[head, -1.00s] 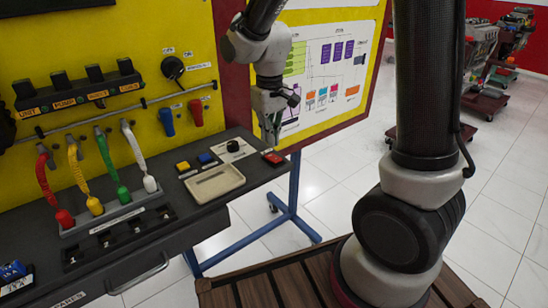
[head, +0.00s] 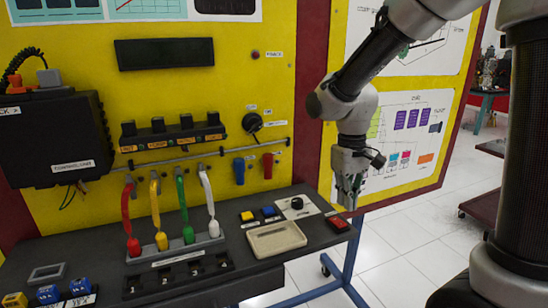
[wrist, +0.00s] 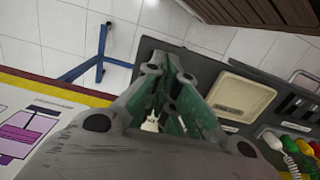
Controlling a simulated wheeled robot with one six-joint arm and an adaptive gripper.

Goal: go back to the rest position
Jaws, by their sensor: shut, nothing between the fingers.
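My gripper (head: 348,196) hangs pointing down at the right end of the dark bench, in front of the poster side of the yellow panel. Its fingers are shut with nothing between them. In the wrist view my gripper's green-grey fingers (wrist: 165,72) show close up, over the bench end. The gripper seems apart from the red button box (head: 338,224), which sits just below it in the head view. The base of my arm is out of view.
The bench (head: 230,275) carries an empty beige tray (head: 276,238), a black knob box (head: 296,206) and red, yellow, green and white cabled plugs (head: 188,235). A blue stand leg (head: 347,262) stands below. White floor is open at right.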

